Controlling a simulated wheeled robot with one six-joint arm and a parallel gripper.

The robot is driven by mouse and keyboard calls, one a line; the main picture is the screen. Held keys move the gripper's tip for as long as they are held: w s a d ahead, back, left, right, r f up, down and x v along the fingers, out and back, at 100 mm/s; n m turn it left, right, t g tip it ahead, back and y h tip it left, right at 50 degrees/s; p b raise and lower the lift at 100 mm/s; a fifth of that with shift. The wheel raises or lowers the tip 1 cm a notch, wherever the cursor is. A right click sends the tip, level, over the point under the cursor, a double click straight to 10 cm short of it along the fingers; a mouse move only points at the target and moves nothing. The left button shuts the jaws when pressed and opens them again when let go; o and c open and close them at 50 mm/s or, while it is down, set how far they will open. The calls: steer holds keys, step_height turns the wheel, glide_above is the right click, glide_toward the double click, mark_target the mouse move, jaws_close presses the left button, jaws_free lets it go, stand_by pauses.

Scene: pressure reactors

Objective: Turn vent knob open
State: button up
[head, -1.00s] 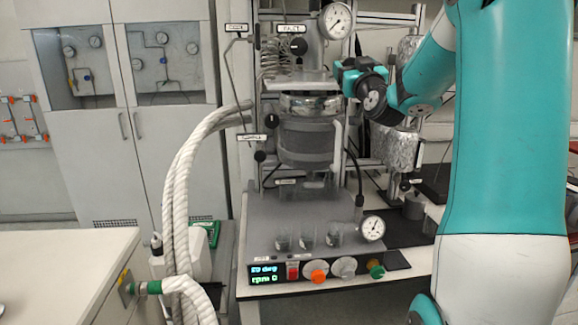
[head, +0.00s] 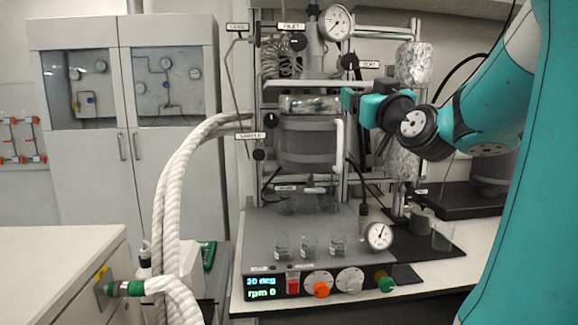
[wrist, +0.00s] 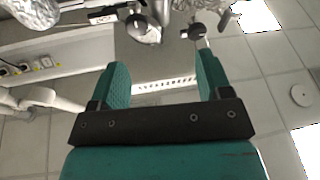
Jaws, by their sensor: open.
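The vent knob (head: 350,61) is a small black knob left of a white label reading VENT (head: 369,64), on the upper right of the reactor frame in the head view. My gripper (head: 349,98) is below the knob and apart from it in the picture, beside the reactor vessel's right side. In the wrist view my gripper (wrist: 157,75) shows two teal fingers wide apart with nothing between them. A black knob (wrist: 197,31) appears beyond the right finger there; I cannot tell for sure that it is the vent knob.
A pressure gauge (head: 335,22) sits just above and left of the vent knob. A foil-wrapped column (head: 414,64) stands to the right. The reactor vessel (head: 305,143), a white hose (head: 172,190) and the control box (head: 320,283) are close by.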

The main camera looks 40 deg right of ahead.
steer(key=w+a+f+n+g+y+b, duration=0.1)
steer(key=w+a+f+n+g+y, duration=0.2)
steer(key=a+f+y, duration=0.6)
steer(key=shift+w+a+f+n+g, duration=0.4)
steer(key=shift+w+a+f, duration=0.65)
steer(key=shift+a, duration=1.85)
steer(key=shift+w+r, duration=0.1)
steer(key=shift+r, duration=0.05)
